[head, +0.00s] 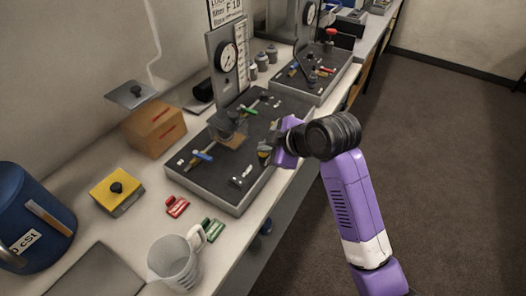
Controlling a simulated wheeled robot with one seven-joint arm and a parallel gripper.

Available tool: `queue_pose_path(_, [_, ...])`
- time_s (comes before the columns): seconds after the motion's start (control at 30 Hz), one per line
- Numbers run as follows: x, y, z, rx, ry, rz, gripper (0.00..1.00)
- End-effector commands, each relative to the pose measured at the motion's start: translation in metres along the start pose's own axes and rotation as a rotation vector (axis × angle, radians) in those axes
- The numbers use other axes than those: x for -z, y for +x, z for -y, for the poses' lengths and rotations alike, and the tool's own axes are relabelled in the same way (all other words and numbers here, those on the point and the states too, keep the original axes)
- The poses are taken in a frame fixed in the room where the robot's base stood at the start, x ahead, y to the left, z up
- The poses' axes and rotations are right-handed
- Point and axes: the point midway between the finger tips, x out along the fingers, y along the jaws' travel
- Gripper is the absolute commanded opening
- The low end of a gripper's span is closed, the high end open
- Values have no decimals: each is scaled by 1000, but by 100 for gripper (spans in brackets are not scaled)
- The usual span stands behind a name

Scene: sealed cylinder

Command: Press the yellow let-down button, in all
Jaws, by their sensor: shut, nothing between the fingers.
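My gripper (267,152) is over the right part of the near black tray (223,186), its fingers shut with nothing held. A small yellowish spot shows right at the fingertips. I cannot tell whether it is the yellow let-down button, or whether the fingers touch it. The wrist hides part of the tray behind it. The tray carries a glass cylinder (229,127), a blue-handled valve (203,156), a green-handled valve (248,112) and a round gauge (228,57) on an upright panel.
A yellow block with a black knob (129,196), a cardboard box (157,131), a blue drum (22,215) and a glass jug (173,263) stand on the left bench. Red (177,207) and green (213,229) pieces lie before the tray. A second rig (318,88) stands behind; floor at right is clear.

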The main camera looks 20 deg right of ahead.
Motion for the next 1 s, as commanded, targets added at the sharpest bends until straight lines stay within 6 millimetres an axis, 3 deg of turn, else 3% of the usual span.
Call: queue_pose_path(1.0, [16,-22,-16,0,0,0,0])
